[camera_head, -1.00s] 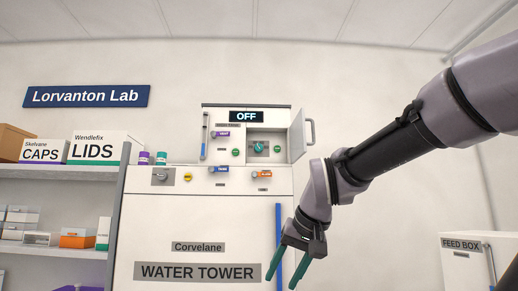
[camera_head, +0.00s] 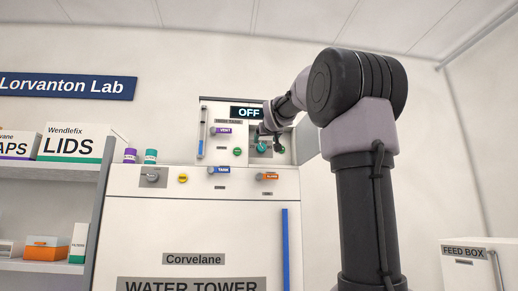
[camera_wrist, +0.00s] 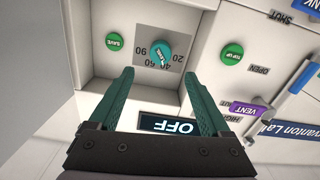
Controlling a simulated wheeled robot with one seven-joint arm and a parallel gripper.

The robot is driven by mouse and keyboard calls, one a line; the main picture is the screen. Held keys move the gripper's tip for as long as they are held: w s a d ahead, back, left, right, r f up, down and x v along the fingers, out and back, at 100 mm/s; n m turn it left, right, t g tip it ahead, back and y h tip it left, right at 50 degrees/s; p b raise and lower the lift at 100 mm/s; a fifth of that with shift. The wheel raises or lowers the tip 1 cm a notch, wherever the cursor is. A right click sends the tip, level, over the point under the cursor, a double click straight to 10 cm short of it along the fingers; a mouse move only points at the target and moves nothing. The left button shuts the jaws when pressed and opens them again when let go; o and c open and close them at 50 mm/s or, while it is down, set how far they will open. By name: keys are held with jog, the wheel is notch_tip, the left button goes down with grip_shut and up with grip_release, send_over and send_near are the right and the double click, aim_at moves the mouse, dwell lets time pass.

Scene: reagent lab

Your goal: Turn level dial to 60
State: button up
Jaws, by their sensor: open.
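The level dial is a teal knob (camera_wrist: 161,53) on a grey scale plate (camera_wrist: 146,72) with printed numbers, in a recess of the water tower; in the wrist view it appears upside down. The dial (camera_head: 262,147) shows in the head view, partly behind my arm. My gripper (camera_wrist: 165,85) is open in the wrist view, its two green fingers apart and pointing toward the dial, with the knob beyond and between their tips. It appears not to touch the knob. The display (camera_head: 248,112) reads OFF.
Green SAVE (camera_wrist: 115,40) and TOP UP (camera_wrist: 232,54) buttons flank the dial. A purple VENT handle (camera_wrist: 242,110) is near the right finger. The recess walls and open door are close by. A FEED BOX (camera_head: 466,262) stands at the lower right.

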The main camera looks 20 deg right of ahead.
aim_at(262, 147)
jog(key=x, duration=0.9)
jog(key=shift+w+f, duration=0.15)
jog(key=shift+w, duration=0.05)
jog(key=shift+c, duration=0.4)
grip_shut()
jog(key=shift+m, duration=0.3)
jog(key=m, duration=0.4)
jog(key=shift+m, duration=2.5)
